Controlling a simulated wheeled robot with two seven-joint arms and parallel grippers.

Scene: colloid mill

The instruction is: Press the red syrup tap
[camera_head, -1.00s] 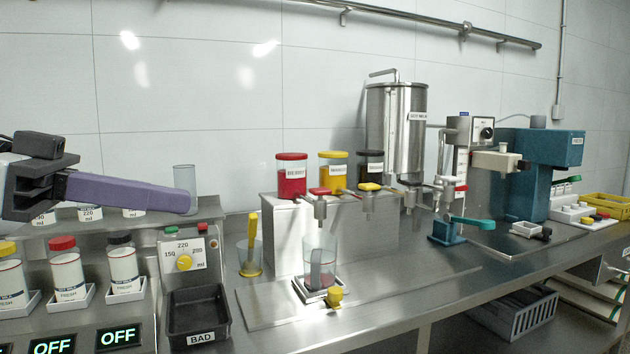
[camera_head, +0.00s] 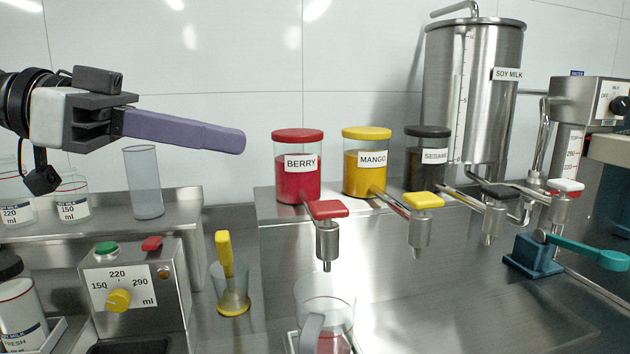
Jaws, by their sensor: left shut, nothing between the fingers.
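The red syrup tap (camera_head: 328,210) has a flat red top on a metal spout, on a pipe from the red-lidded BERRY jar (camera_head: 298,172). A clear jug (camera_head: 327,314) with some red in its bottom stands below the spout; its lower part is cut off by the picture's edge. My left gripper (camera_head: 240,141) is shut and empty, its purple fingers pointing right. In the picture it is above and left of the red tap, apart from it. My right gripper is not in view.
The yellow tap (camera_head: 422,203) and black tap (camera_head: 498,194) stand to the right. A tall empty glass (camera_head: 145,183) stands on the left shelf below my left gripper. A dial box (camera_head: 131,291) and a yellow-handled tool in a cup (camera_head: 227,272) are lower left.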

